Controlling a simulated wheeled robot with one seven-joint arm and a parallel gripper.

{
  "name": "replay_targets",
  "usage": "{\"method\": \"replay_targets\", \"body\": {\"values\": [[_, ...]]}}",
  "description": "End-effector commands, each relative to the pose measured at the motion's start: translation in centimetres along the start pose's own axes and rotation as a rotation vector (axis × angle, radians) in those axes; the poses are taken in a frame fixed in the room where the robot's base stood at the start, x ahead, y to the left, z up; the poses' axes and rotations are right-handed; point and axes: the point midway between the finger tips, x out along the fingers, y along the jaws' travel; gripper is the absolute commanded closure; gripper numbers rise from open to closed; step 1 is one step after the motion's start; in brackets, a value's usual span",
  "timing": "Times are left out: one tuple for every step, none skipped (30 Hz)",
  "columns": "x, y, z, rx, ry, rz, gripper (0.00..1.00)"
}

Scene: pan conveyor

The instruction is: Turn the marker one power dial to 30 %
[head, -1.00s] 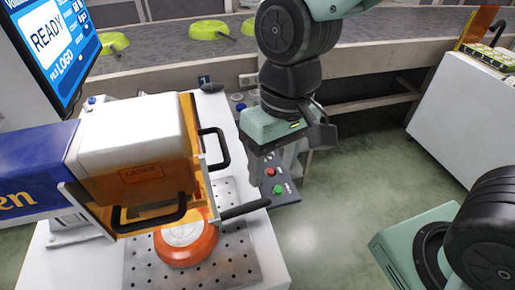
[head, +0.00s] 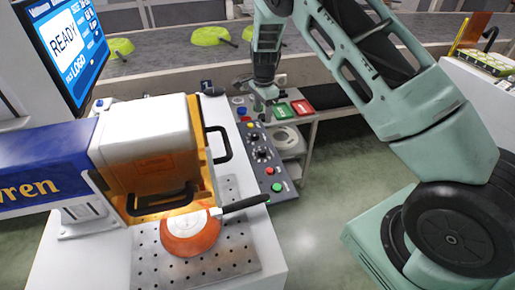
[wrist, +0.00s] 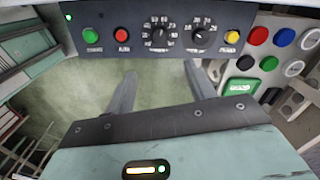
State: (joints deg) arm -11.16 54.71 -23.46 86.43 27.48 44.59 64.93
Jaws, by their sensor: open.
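The control panel (head: 281,198) is a dark strip along the right side of the marker's table. It carries two black dials, an upper one (head: 254,136) and a lower one (head: 262,154), between a yellow button and red and green buttons. In the wrist view the panel (wrist: 108,14) runs across the top, with the left dial (wrist: 160,35) and right dial (wrist: 202,36) side by side. Their labels are too small to read surely. My gripper (head: 262,103) is near the panel's far end; in the wrist view my gripper (wrist: 160,82) is open and empty, fingers apart from the dials.
The laser marker (head: 150,140) stands left of the panel, with an orange pan (head: 190,236) on the perforated plate (head: 150,265) below it. The pan's handle points towards the panel.

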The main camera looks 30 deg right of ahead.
Motion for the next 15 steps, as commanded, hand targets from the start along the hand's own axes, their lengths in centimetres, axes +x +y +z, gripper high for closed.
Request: {"method": "replay_targets", "body": {"values": [[0.4,0.0,-0.1,0.002,0.0,0.002,0.45],[0.7,0.1,0.0,0.002,0.0,0.003,0.45],[1.3,0.1,0.0,0.001,0.0,0.004,0.45],[1.7,0.1,-0.1,0.001,0.0,0.004,0.45],[2.2,0.1,-0.1,0.0,0.0,0.004,0.45],[3.0,0.2,-0.1,0.0,0.0,0.006,0.45],[3.5,0.2,0.0,-0.001,0.0,0.006,0.45],[4.2,0.1,0.0,-0.001,0.0,0.005,0.45],[5.0,0.2,0.0,0.0,-0.001,0.005,0.45],[5.6,0.2,0.0,-0.001,-0.001,0.005,0.45],[6.3,0.1,0.0,-0.002,0.0,0.005,0.45],[7.1,0.2,0.0,-0.003,0.0,0.006,0.45],[7.7,0.2,0.0,-0.003,0.0,0.005,0.45],[8.4,0.2,0.0,-0.002,-0.001,0.005,0.45],[9.2,0.2,0.0,-0.002,-0.001,0.004,0.45]]}}
